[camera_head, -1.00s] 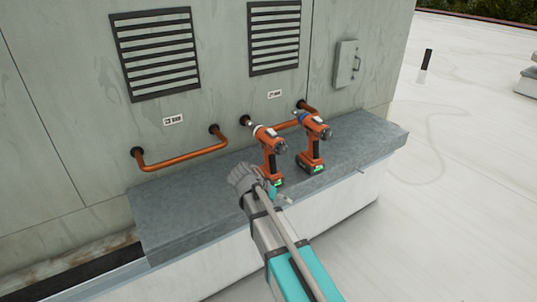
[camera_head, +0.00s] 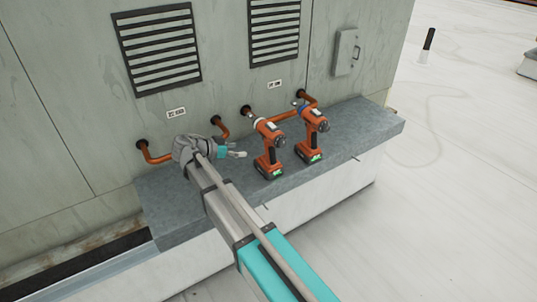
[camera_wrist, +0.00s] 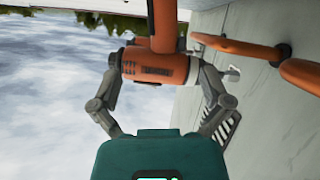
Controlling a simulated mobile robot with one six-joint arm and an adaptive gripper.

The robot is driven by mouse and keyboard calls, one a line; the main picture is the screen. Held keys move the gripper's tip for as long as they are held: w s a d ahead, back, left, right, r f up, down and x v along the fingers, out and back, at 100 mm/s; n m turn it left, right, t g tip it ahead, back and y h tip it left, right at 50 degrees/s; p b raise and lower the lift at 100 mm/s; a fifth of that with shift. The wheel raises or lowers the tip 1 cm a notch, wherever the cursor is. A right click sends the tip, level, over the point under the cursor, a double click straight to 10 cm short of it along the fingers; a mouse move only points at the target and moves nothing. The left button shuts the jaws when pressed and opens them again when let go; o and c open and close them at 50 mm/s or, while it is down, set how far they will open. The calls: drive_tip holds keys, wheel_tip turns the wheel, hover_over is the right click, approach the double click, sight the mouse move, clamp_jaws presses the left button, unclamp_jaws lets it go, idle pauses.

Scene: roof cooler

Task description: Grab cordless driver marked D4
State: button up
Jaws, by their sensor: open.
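Two orange cordless drivers stand upright on the grey ledge (camera_head: 185,215). The left driver (camera_head: 268,145) has a pale collar, and the right driver (camera_head: 312,130) has a blue collar. I cannot read a D4 mark on either. My gripper (camera_head: 236,153) is open and empty, just left of the left driver, pointing toward it. In the wrist view, my gripper's fingers (camera_wrist: 160,82) are spread to either side of an orange driver body (camera_wrist: 155,66), which lies ahead between them; I cannot tell whether they touch it.
Copper pipes (camera_head: 155,158) stick out of the grey wall behind the ledge, one close beside my gripper. Vent grilles (camera_head: 157,50) and a small grey box (camera_head: 346,52) are on the wall. The ledge's right end (camera_head: 375,125) is clear.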

drive_tip(key=shift+d+f, duration=0.1)
drive_tip(key=b, duration=0.3)
approach(270, 150)
drive_tip(key=w+d+f, duration=0.3)
drive_tip(key=shift+w+d, duration=0.35)
drive_tip(key=shift+d, duration=0.3)
drive_tip(key=b+x, duration=0.2)
drive_tip(key=x, duration=0.2)
drive_tip(key=shift+f, duration=0.25)
drive_tip(key=shift+w+d+f, duration=0.15)
drive_tip(key=shift+w+d, duration=0.15)
drive_tip(key=shift+d, duration=0.1)
drive_tip(key=shift+c, duration=0.2)
